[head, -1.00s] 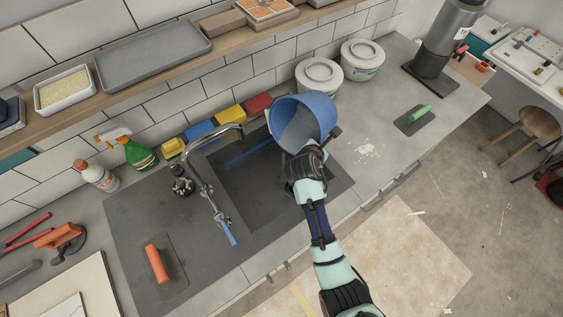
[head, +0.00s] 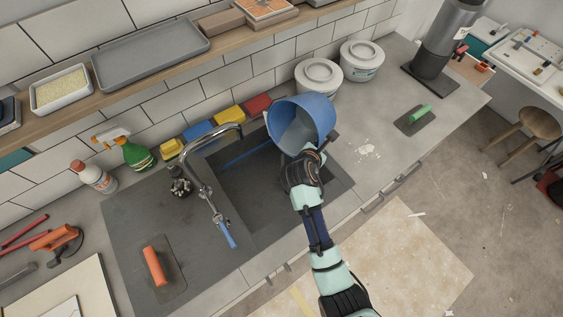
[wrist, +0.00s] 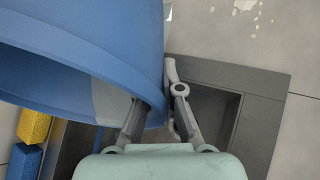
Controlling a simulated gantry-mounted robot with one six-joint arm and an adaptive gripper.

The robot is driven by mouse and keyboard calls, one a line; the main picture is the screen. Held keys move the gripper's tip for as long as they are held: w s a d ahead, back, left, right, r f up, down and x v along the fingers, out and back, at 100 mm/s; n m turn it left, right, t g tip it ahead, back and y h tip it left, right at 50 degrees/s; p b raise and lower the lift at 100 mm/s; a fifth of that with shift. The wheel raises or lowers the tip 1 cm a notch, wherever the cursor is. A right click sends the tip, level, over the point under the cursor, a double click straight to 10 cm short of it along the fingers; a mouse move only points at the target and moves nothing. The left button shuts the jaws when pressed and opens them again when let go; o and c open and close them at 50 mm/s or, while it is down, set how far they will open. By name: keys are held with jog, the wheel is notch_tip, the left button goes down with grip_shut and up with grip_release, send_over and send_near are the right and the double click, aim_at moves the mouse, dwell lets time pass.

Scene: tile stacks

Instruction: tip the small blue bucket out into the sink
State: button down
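The small blue bucket (head: 318,115) is held tilted over the right part of the sink (head: 262,208), its mouth facing left and toward the head camera. Grey material shows inside it. My gripper (head: 307,158) holds the bucket at its near rim. In the wrist view, the fingers (wrist: 158,104) lie on either side of the bucket wall (wrist: 110,35), closed on it. The sink's edge (wrist: 262,85) shows below the bucket there. I cannot tell whether anything is flowing out; part of the basin is hidden behind the bucket and arm.
A tap (head: 212,185) with a blue-handled end stands left of the bucket. Yellow, blue and red blocks (head: 228,117) line the wall behind the sink. Two white lidded tubs (head: 318,77) stand behind the bucket. A green-handled trowel (head: 415,118) lies on the right counter.

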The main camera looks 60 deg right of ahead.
jog(key=shift+w+a+f+h+b, duration=0.1)
jog(key=shift+a+h+b, duration=0.25)
jog(key=shift+a, duration=0.05)
jog(key=shift+w+a+f+h+b, duration=0.1)
jog(key=shift+a+h+b, duration=0.25)
jog(key=shift+a, duration=0.05)
dwell(1.4)
